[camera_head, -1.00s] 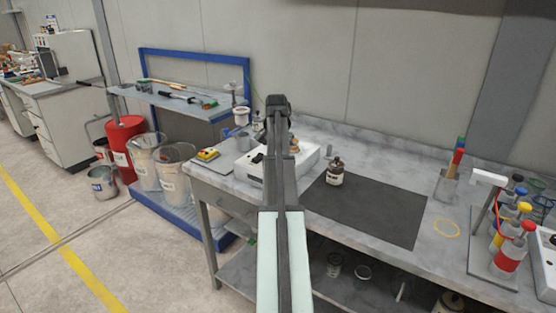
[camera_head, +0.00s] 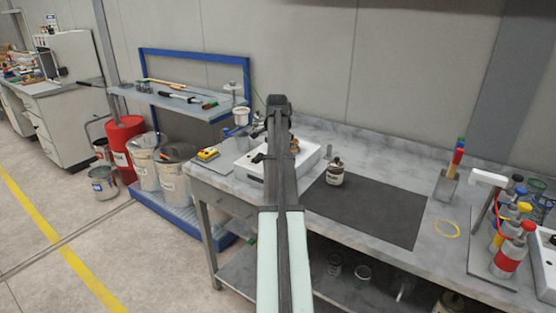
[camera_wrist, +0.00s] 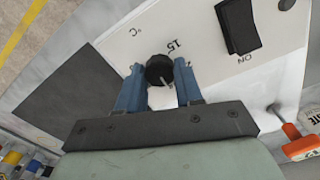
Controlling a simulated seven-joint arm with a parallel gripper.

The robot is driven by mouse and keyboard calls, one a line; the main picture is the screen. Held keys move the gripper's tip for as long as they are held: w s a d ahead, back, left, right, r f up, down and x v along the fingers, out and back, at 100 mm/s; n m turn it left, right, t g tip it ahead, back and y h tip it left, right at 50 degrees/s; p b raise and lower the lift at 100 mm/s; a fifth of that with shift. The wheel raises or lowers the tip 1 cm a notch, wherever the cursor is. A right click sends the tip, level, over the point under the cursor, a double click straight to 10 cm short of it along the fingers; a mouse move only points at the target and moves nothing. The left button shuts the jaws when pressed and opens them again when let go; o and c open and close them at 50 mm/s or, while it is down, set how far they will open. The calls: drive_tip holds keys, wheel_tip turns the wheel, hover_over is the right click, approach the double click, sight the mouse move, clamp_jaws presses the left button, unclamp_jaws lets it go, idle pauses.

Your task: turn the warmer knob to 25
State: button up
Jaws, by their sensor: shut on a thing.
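The black round warmer knob (camera_wrist: 158,68) sits on the white front of the warmer (camera_wrist: 105,45) in the wrist view. My gripper (camera_wrist: 159,71) has its two blue fingers on either side of the knob and is shut on it. The printed marks "15" and "°C" show beside the knob. The 25 mark and the knob's exact setting cannot be made out. In the head view the white warmer (camera_head: 308,158) stands on the bench, partly hidden behind my arm, which covers the knob.
A black rocker switch (camera_wrist: 238,25) marked ON is on the same panel. A yellow device (camera_head: 208,154) lies to the left. The mat's right part is clear.

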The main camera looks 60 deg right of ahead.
drive_tip(key=o, duration=1)
drive_tip(key=shift+o, duration=0.2)
wheel_tip(320, 180, up, 12)
drive_tip(key=shift+w, duration=0.2)
idle(0.4)
